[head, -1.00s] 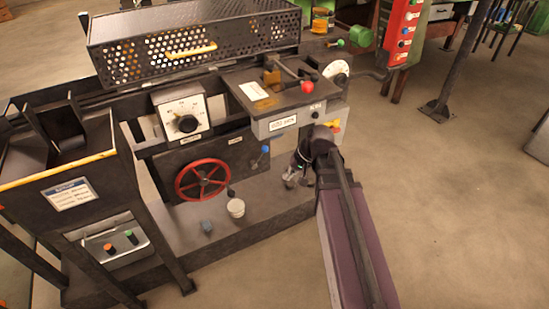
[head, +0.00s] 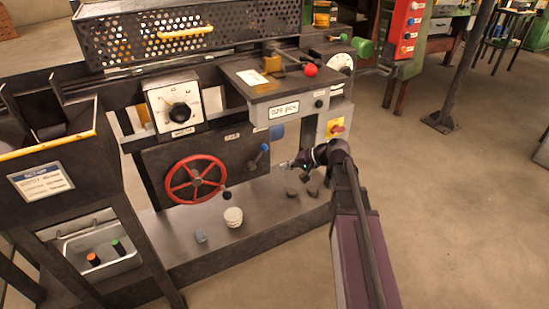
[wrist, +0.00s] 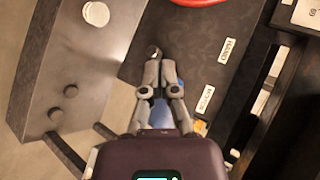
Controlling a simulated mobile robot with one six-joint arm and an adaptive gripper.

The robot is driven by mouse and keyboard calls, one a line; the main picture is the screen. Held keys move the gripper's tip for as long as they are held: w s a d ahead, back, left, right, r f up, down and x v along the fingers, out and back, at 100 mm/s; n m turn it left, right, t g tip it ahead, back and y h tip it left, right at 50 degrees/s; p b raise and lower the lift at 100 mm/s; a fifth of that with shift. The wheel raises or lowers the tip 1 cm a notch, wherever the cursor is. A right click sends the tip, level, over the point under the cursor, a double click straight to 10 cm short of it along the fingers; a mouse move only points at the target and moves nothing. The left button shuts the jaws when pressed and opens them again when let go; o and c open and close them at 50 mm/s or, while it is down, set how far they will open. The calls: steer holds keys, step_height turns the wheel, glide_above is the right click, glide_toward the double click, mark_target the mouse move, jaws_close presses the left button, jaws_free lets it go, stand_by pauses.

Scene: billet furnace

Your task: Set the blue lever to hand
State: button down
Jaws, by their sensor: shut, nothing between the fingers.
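The blue lever (head: 264,147) stands on the dark front panel in the head view, right of the red handwheel; its round blue knob is up and its stem slants down to the left. My gripper (head: 286,164) is shut and empty, just right of and slightly below the knob, pointing left; contact cannot be told. In the wrist view my gripper (wrist: 154,55) has its fingers together in front of the panel. A HAND label (wrist: 228,50) and a second label (wrist: 206,98), hard to read, lie to their right. Something blue shows between the finger links; I cannot tell if it is the lever.
The red handwheel (head: 196,178) is left of the lever. A white cup-like object (head: 233,217) and a small blue-grey block (head: 200,237) sit on the base ledge. A red-knobbed lever (head: 311,70) and a yellow-backed red switch (head: 337,129) are nearby.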

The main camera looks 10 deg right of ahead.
steer(key=w+d+f+m+t+y+b, duration=0.5)
steer(key=w+d+b, duration=0.5)
steer(key=b, duration=0.7)
steer(key=shift+w+f+t, duration=0.25)
steer(key=shift+f+t, duration=0.35)
steer(key=shift+t, duration=0.5)
steer(key=s+a+p+x, duration=0.1)
steer(key=s+x, duration=0.1)
steer(key=x, duration=1)
steer(key=shift+a+r+p, duration=0.25)
steer(key=shift+a+p, duration=0.05)
steer(key=shift+a, duration=0.3)
